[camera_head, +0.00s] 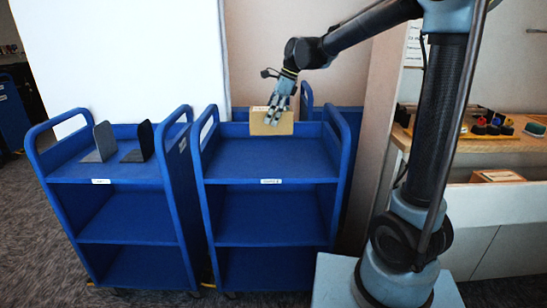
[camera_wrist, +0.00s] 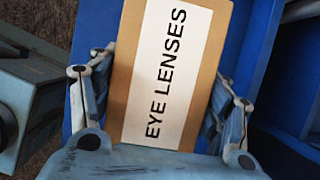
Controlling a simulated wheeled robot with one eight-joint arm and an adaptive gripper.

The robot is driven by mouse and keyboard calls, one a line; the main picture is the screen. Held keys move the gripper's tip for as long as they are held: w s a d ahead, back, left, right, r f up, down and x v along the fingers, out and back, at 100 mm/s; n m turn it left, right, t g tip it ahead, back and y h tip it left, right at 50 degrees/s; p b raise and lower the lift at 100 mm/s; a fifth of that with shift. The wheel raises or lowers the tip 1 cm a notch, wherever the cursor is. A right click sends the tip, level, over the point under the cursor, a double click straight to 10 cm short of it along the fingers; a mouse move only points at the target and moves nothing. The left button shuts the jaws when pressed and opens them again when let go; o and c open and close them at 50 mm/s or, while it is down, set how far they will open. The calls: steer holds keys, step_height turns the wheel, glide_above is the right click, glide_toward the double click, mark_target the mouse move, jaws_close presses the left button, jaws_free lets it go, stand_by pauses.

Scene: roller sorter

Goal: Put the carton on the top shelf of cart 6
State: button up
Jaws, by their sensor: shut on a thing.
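The carton (camera_head: 271,121) is a small tan box at the back of the right-hand blue cart's top shelf in the head view. My gripper (camera_head: 276,112) reaches down from above and is shut on it. In the wrist view the carton (camera_wrist: 170,70) lies between both fingers, with a white label reading "EYE LENSES". The right-hand cart (camera_head: 268,170) has a bare top shelf and a small white label on its front edge, too small to read. I cannot tell whether the carton touches the shelf.
Another blue cart (camera_head: 110,172) stands close on the left, with two dark bookends (camera_head: 140,142) on its top shelf. A further blue cart stands behind, mostly hidden. At right, a wooden counter (camera_head: 480,144) holds several small coloured items. A white panel and wall stand behind the carts.

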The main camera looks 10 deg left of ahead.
mark_target(286, 108)
steer(key=shift+w+a+f, duration=0.15)
steer(key=shift+w+f, duration=0.1)
steer(key=shift+f, duration=4.85)
steer(key=o, duration=1.5)
steer(key=shift+f, duration=0.1)
steer(key=shift+o, duration=0.2)
steer(key=v, duration=1.2)
steer(key=shift+s, duration=0.1)
